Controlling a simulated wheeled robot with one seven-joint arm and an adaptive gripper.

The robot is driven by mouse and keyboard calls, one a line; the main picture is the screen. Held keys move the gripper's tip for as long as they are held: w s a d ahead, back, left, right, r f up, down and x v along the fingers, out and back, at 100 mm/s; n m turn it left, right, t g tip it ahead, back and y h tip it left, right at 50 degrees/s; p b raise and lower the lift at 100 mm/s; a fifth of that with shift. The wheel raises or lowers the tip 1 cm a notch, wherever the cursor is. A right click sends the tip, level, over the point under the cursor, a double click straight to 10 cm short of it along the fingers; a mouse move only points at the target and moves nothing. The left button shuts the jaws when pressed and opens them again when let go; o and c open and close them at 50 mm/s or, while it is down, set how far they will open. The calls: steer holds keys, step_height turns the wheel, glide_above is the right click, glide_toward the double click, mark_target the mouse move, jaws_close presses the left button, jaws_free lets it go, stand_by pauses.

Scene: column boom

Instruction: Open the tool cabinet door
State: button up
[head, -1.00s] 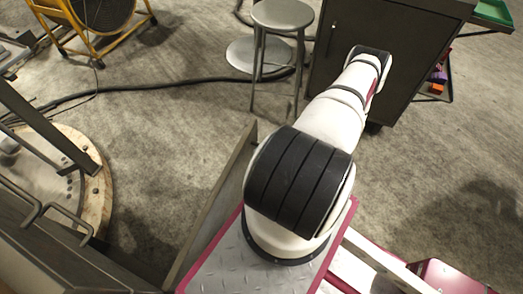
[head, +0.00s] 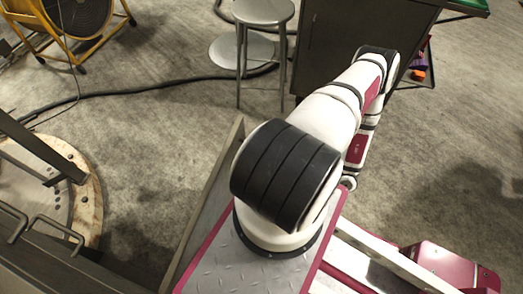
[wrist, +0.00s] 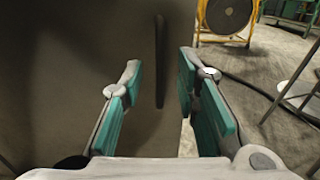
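The tool cabinet (head: 322,45) is a dark grey box at the top of the head view, partly hidden behind my arm. Its closed-looking door (wrist: 80,60) fills the left of the wrist view. A dark vertical bar handle (wrist: 159,60) stands on the door near its right edge. It is a faint thin strip in the head view. My gripper (wrist: 158,72) is open, with teal finger pads to the left and right of the handle in the picture. The handle appears ahead of the fingers; I cannot tell the exact gap. My gripper is hidden in the head view.
A metal stool (head: 262,14) stands just left of the cabinet. A yellow-framed fan (head: 80,15) stands at the far left, also in the wrist view (wrist: 228,14). A black cable (head: 150,87) crosses the floor. Open floor lies right of my arm.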

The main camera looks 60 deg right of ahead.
steer(key=shift+s+d, duration=0.15)
steer(key=shift+s, duration=0.6)
steer(key=shift+s+d, duration=0.1)
steer(key=shift+s, duration=0.65)
steer(key=w+r+n+g+y, duration=0.4)
steer(key=w+r+n+y, duration=0.15)
steer(key=r, duration=0.45)
steer(key=w+r+n+g+y, duration=0.4)
steer(key=w+r+n, duration=0.3)
steer(key=r, duration=0.4)
steer(key=w+a+r+n+g, duration=0.4)
steer(key=a+r+n+g, duration=0.5)
steer(key=r, duration=0.4)
steer(key=s+a+r+n+h, duration=1.1)
steer(key=s+a+n+h, duration=0.15)
steer(key=a, duration=0.25)
step_height(320, 180, up, 17)
steer(key=t+p, duration=0.3)
steer(key=p, duration=1.2)
steer(key=shift+r+p, duration=0.2)
steer(key=shift+p, duration=0.2)
